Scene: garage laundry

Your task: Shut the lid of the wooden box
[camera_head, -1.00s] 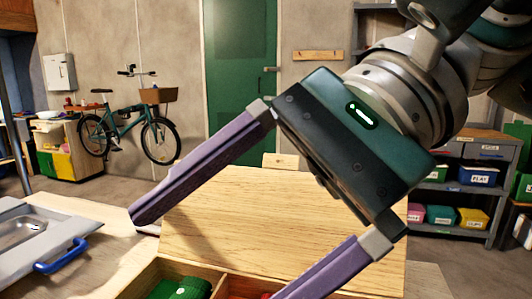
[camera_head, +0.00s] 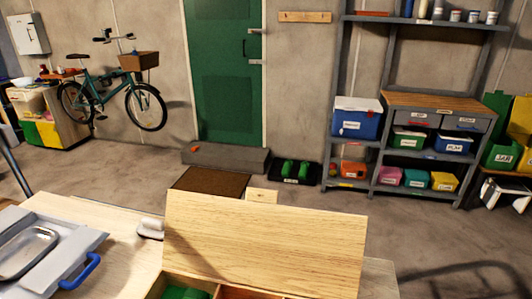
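The wooden box stands at the bottom centre of the head view, and only part of its compartments shows above the lower edge. Its light wooden lid (camera_head: 262,243) is raised, standing up from the back of the box and leaning away from me. Something green (camera_head: 184,293) lies in the left compartment (camera_head: 157,287). The right compartment shows an orange-red inside (camera_head: 240,294). Neither of my grippers is in view. The front of the box is cut off by the frame.
The box stands on a light wooden table (camera_head: 112,221). A grey case with a metal tray and blue handle (camera_head: 82,272) lies on its left. A small whitish object (camera_head: 151,228) lies just left of the lid. Behind are shelves (camera_head: 440,101), a green door and a bicycle.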

